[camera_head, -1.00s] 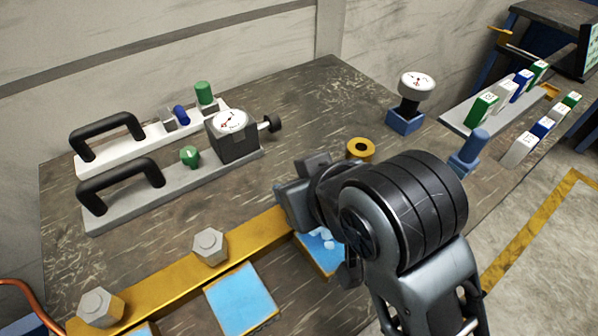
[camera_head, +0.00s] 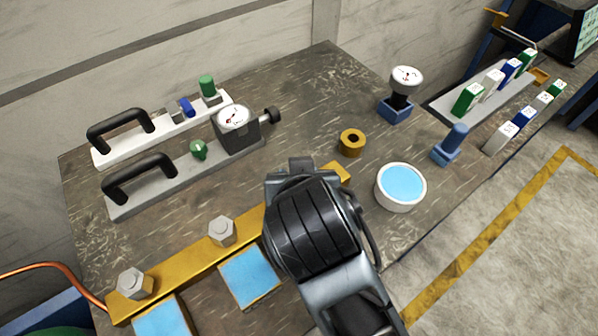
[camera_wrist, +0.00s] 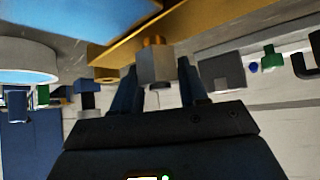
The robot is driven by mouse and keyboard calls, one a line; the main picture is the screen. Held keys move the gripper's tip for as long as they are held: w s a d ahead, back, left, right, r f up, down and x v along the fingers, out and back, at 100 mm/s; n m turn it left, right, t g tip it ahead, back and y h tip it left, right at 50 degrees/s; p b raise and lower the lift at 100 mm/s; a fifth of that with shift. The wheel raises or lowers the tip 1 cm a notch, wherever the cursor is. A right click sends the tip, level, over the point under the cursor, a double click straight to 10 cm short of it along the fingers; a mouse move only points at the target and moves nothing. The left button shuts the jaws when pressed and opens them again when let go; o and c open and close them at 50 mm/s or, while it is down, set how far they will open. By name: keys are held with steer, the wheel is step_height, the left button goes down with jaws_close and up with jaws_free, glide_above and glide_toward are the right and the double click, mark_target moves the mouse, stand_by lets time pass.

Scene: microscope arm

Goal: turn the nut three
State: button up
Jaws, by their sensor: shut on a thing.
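Two grey hex nuts show in the head view on a yellow bar (camera_head: 180,272): one at the bar's near left end (camera_head: 135,284) and one near its middle (camera_head: 221,231). My arm hides the bar's right part and the nut there. In the wrist view a grey nut (camera_wrist: 154,66) sits between the two fingers of my gripper (camera_wrist: 158,72), against the yellow bar (camera_wrist: 125,46). My gripper is shut on this nut. In the head view my wrist covers the fingers and the nut.
Blue-topped blocks (camera_head: 249,277) lie in front of the bar. A white bowl with blue inside (camera_head: 400,202) stands right of my arm.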

steer(key=o, duration=1)
steer(key=shift+c, duration=0.2)
steer(key=shift+v, duration=3.9)
